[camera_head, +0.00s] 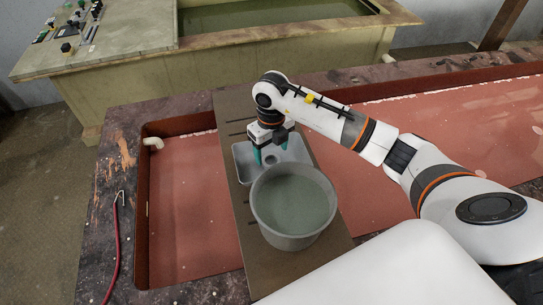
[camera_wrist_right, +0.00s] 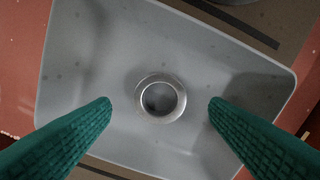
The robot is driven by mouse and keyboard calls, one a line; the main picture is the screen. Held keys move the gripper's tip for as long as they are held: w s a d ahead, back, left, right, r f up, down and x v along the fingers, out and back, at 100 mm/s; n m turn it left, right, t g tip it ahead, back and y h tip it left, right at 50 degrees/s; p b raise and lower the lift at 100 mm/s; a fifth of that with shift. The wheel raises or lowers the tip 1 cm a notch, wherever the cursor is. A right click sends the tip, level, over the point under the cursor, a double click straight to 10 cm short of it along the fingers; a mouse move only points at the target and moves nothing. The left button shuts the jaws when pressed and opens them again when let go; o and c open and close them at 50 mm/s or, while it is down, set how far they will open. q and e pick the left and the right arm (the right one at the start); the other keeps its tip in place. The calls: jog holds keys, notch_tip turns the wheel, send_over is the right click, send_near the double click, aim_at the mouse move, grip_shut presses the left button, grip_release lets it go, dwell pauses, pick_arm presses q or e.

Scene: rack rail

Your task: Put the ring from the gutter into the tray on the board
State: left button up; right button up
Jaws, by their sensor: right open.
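The metal ring (camera_wrist_right: 141,106) lies flat on the floor of the grey tray (camera_wrist_right: 95,60), near its middle in the right wrist view. The tray (camera_head: 243,167) sits on the brown board (camera_head: 239,110) in the head view, where I cannot make out the ring. My right gripper (camera_head: 271,153) is over the tray, pointing down. Its green fingers (camera_wrist_right: 160,108) are open, one on each side of the ring and apart from it, with nothing between them but the view of the ring below. My left gripper is not in view.
A round grey tub (camera_head: 260,222) with greenish contents stands on the board, close in front of the tray. The board spans the red-floored gutter (camera_head: 185,230). A red hose (camera_head: 113,240) hangs at the left. A large tank (camera_head: 130,75) with controls stands behind.

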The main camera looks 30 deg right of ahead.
notch_tip(320, 180, up, 9)
jog(key=b, duration=0.2)
jog(key=shift+r, duration=0.1)
dwell(0.4)
